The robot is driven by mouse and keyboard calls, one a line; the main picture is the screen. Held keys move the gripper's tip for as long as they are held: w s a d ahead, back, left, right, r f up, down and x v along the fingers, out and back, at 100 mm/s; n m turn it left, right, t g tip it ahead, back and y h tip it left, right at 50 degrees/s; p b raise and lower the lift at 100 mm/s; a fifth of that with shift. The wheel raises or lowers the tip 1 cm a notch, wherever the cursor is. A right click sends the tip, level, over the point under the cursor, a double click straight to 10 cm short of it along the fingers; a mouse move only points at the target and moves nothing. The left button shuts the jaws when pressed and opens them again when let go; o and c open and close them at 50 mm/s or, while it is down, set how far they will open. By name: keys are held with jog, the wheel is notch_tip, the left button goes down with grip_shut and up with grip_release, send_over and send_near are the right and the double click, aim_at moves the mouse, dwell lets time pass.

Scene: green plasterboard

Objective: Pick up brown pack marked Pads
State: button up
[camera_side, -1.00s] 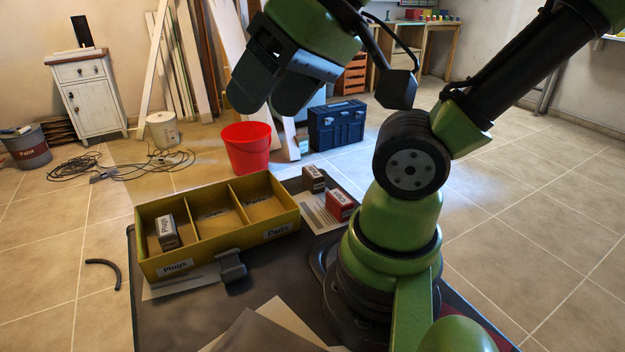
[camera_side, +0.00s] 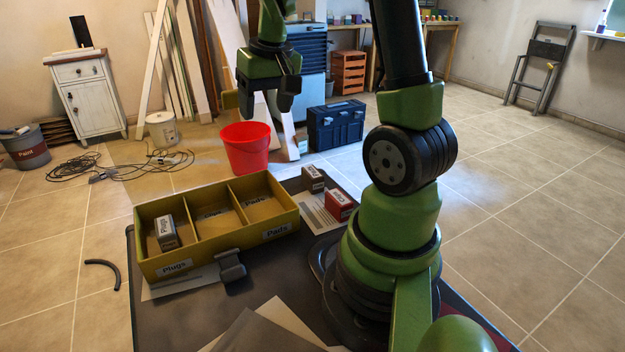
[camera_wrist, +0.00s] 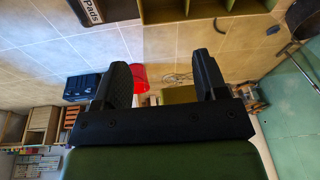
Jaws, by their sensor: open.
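The brown pack (camera_side: 313,179) stands on the dark tabletop just beyond the right end of the yellow tray. In the wrist view, a pack labelled Pads (camera_wrist: 88,12) is cut off by the top edge at the left. My gripper (camera_side: 268,108) is open and empty, raised high above the tray's far side and clear of the brown pack. Its two spread fingers also show in the wrist view (camera_wrist: 160,75), with nothing between them.
The yellow three-part tray (camera_side: 215,248) holds a Plugs pack (camera_side: 166,232) in its left compartment; the other two look empty. A red pack (camera_side: 339,204) stands close to the brown one. Behind are a red bucket (camera_side: 246,150) and a blue toolbox (camera_side: 336,125) on the floor.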

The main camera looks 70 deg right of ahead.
jog(key=s+d+f+m+g, duration=0.1)
jog(key=s+d+f, duration=0.1)
jog(key=d+f, duration=0.45)
jog(key=g, duration=0.1)
send_over(314, 173)
jog(key=shift+m+y, duration=0.4)
jog(key=f, duration=0.5)
jog(key=shift+w+a+f, duration=0.1)
jog(key=shift+w+a, duration=0.15)
jog(key=shift+a, duration=0.1)
jog(key=f, duration=0.4)
jog(key=shift+s+d+f, duration=0.25)
jog(key=shift+s+f, duration=0.05)
jog(key=shift+d+f, duration=0.15)
jog(key=shift+f, duration=3)
jog(key=c, duration=1)
